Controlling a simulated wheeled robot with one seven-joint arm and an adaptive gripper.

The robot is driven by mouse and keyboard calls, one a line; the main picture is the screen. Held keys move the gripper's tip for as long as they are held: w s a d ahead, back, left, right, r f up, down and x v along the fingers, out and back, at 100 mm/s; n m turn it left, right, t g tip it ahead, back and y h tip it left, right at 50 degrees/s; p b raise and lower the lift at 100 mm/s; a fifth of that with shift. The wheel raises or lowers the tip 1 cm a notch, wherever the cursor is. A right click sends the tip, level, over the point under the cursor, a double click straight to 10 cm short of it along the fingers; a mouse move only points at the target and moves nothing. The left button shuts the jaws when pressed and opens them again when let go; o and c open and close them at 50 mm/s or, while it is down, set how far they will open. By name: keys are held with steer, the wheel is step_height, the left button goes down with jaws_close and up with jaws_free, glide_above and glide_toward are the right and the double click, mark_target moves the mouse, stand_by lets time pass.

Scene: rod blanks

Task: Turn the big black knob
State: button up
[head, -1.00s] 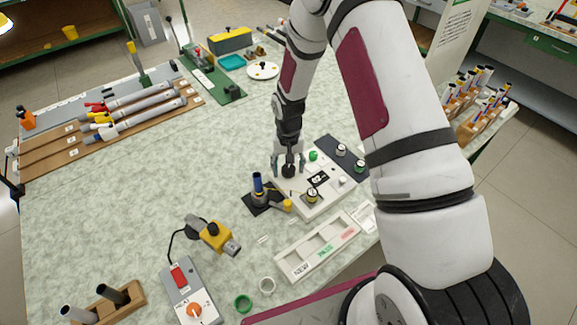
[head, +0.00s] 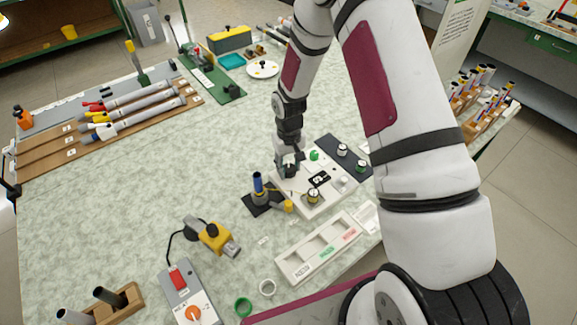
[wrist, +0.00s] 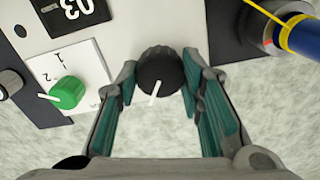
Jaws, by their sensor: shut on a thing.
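The big black knob (wrist: 158,72) with a white pointer line sits on the white panel (wrist: 20,30) of the control box. In the wrist view its pointer slants slightly, running down and left. My gripper (wrist: 160,85) is shut on the knob, with one teal-padded finger on each side. In the head view my gripper (head: 289,168) stands over the left back corner of the box and mostly hides the knob. A display (wrist: 76,12) reading 03 is on the panel. A smaller green knob (wrist: 67,93) sits by a label with 1 and 2.
A blue-topped rod (head: 257,184) stands in a holder just left of the box, close to my gripper. A labelled tray (head: 318,248) lies in front. A yellow-and-grey tool (head: 212,235) lies front left. The table's left middle is clear.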

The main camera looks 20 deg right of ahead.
mark_target(289, 167)
steer(key=o, duration=1.2)
steer(key=shift+c, duration=0.2)
steer(key=shift+r, duration=0.1)
step_height(289, 167, up, 12)
